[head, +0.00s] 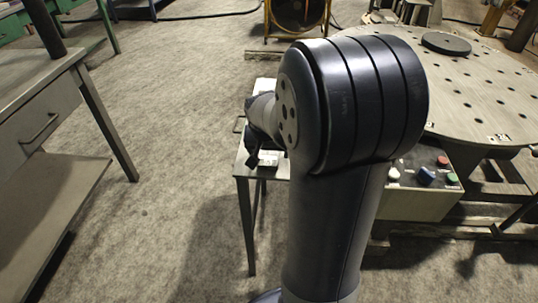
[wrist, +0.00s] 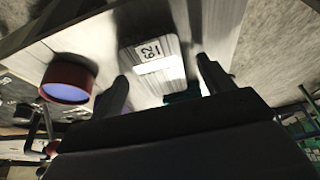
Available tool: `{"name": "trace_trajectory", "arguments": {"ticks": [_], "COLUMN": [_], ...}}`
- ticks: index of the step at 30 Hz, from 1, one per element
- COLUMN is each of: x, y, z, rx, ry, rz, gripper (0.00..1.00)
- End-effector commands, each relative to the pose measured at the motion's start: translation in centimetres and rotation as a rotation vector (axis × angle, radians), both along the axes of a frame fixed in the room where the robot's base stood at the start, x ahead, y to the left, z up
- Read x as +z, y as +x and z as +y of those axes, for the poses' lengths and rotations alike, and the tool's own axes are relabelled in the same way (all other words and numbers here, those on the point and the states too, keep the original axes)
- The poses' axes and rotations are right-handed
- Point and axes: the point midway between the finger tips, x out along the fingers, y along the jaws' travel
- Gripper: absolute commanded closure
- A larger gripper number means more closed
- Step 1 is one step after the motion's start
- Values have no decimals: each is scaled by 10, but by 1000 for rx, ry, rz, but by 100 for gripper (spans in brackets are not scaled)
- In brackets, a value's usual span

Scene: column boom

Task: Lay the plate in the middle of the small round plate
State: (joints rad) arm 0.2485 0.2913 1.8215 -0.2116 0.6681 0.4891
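A pale plate with a label reading 62 (wrist: 155,75) lies on a narrow table, seen in the wrist view. My gripper (wrist: 162,70) is open, with one dark finger on each side of the plate and a clear gap at the right finger. In the head view my gripper is mostly hidden behind my arm, low over the small table (head: 243,166). A pale piece beside it (head: 268,159) may be the same plate. A dark round disc, likely the small round plate (head: 446,43), lies bare on the large perforated round table (head: 480,85) at the right.
A red cylinder with a bluish top (wrist: 68,83) stands left of the plate in the wrist view. A control box with buttons (head: 425,178) sits below the round table's near edge. A workbench with a drawer (head: 40,125) stands at the left. The floor between is clear.

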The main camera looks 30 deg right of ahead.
Motion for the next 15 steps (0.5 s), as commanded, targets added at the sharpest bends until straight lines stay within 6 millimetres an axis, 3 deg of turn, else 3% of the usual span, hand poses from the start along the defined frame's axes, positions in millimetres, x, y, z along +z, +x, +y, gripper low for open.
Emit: {"name": "trace_trajectory", "arguments": {"ticks": [15], "x": [0], "y": [0], "z": [0], "rx": [0], "ry": [0], "rz": [0], "gripper": [65]}}
